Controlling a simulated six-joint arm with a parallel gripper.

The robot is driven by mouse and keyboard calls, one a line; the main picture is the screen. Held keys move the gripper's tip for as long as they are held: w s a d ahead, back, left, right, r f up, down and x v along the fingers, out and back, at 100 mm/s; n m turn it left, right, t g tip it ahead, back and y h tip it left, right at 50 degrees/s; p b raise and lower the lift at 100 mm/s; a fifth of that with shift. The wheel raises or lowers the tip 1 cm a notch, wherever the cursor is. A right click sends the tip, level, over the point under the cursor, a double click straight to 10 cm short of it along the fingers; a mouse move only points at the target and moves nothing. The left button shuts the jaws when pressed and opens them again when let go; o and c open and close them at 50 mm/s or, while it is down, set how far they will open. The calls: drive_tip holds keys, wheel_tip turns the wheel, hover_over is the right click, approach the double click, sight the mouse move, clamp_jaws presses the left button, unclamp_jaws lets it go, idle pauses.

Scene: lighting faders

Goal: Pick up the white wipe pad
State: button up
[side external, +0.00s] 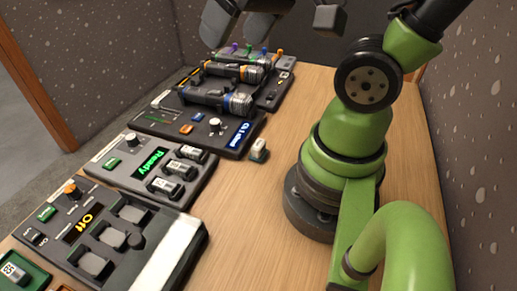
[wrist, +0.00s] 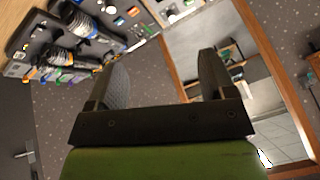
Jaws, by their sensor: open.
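A flat white strip (side external: 168,255), which looks like the wipe pad, lies along the right side of the dark unit with empty bays at lower left in the side view. I cannot make out the pad in the wrist view. My gripper (side external: 241,24) is high at the top edge of the side view, above the far end of the desk and well away from the strip. In the wrist view my gripper (wrist: 162,78) has its two fingers wide apart with nothing between them.
Two flashlights (side external: 220,98) lie across dark panels at the back. A unit reading "Ready" (side external: 152,163) holds several white-labelled pieces. A small white-and-dark piece (side external: 258,150) stands alone on the wooden desk (side external: 245,215). Speckled walls (side external: 482,120) bound the desk.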

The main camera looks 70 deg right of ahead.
drive_tip(key=w+d+f+n+g+h, duration=0.1)
drive_tip(key=w+d+f+g, duration=0.2)
drive_tip(key=d+f, duration=0.35)
drive_tip(key=n+g, duration=0.2)
drive_tip(key=g, duration=0.1)
hover_over(257, 143)
drive_tip(key=f, duration=1.1)
drive_tip(key=shift+w+d+f, duration=0.15)
drive_tip(key=shift+w+f, duration=0.05)
drive_tip(key=shift+f, duration=0.05)
drive_tip(key=shift+s+f, duration=0.15)
drive_tip(key=shift+f, duration=5.1)
drive_tip(key=c, duration=1)
